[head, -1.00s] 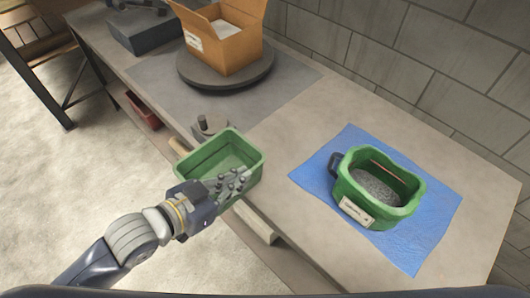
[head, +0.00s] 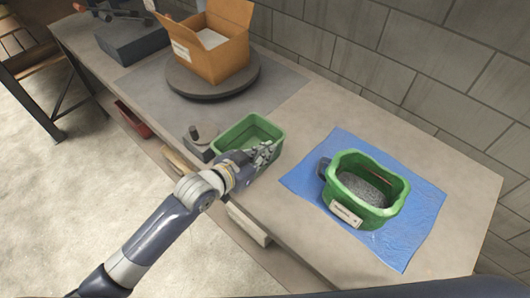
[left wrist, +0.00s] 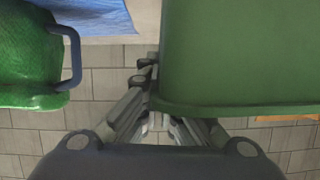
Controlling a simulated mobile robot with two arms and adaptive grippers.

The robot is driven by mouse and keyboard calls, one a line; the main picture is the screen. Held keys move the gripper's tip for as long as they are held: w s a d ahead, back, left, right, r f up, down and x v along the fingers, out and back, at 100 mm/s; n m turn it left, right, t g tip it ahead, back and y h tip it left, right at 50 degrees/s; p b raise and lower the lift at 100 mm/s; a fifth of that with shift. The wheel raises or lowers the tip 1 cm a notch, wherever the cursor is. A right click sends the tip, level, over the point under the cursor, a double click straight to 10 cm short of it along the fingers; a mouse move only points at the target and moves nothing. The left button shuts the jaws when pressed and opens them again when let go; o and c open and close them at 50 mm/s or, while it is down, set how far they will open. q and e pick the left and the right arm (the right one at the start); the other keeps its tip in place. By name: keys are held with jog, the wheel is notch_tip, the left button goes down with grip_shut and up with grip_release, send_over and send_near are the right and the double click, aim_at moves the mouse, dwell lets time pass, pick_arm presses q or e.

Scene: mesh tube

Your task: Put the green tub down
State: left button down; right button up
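The green tub (head: 233,130) is a rectangular open tub that looks empty, near the bench's front edge in the middle of the head view. My left gripper (head: 268,152) is shut on its near right wall. In the left wrist view the tub's green side (left wrist: 240,60) fills the upper right. One finger of my left gripper (left wrist: 150,85) shows beside the wall and the other is partly hidden behind it. I cannot tell whether the tub's base touches the bench. My right gripper is not in view.
A second green container (head: 338,208) with grey contents and a white label stands on a blue sheet (head: 415,220) to the right. A cardboard box (head: 215,55) sits on a round turntable (head: 190,88) behind. A small dark weight-like object (head: 196,143) is left of the tub. Bare bench (head: 300,125) lies between.

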pick_arm(q)
jog(key=shift+f, duration=0.45)
jog(key=shift+f, duration=0.1)
jog(key=c, duration=1.8)
grip_release()
jog(key=b+v, duration=0.1)
jog(key=v, duration=1.1)
